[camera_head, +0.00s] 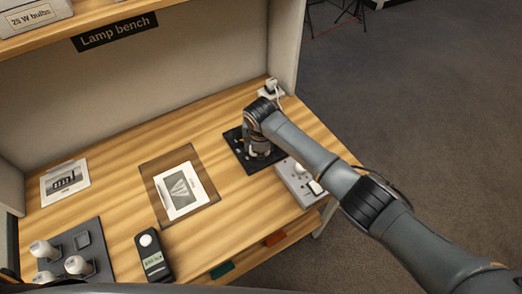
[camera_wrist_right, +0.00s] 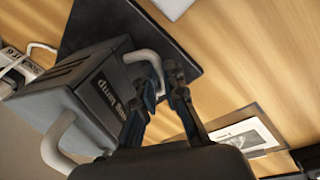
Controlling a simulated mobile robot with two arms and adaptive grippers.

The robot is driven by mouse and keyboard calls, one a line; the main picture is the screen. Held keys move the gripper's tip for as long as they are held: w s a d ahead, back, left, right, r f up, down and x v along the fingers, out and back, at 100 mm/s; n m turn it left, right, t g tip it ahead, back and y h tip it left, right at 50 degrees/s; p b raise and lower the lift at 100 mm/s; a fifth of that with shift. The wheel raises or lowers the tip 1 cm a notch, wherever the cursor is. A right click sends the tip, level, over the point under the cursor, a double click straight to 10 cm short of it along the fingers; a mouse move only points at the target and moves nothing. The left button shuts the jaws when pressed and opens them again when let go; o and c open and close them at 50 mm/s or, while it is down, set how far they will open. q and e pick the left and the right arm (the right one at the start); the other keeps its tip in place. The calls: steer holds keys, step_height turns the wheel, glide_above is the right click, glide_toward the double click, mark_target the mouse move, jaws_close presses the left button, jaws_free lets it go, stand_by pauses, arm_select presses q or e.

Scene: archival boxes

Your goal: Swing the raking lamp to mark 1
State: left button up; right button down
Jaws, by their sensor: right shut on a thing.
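The raking lamp is a dark grey box (camera_wrist_right: 85,95) with a partly readable "lamp" label and pale curved handles, in the right wrist view. The lamp is over a black base plate (camera_wrist_right: 100,22). In the head view the right gripper (camera_head: 258,150) reaches down over this black plate (camera_head: 236,141) and my arm hides most of the lamp. Small pale spots show on the plate, but I cannot read any mark number. My left gripper is not in view.
A control box with a knob (camera_head: 297,181) stands right of the plate. A framed print (camera_head: 180,190), a card (camera_head: 65,183), a meter (camera_head: 153,258) and bulbs on a grey tray (camera_head: 82,240) lie to the left. A socket with a white plug (camera_head: 271,88) is behind.

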steer(key=c, duration=1.4)
jaws_free()
step_height(320, 180, up, 12)
steer(key=s, duration=0.2)
steer(key=shift+s, duration=0.15)
steer(key=shift+f, duration=0.1)
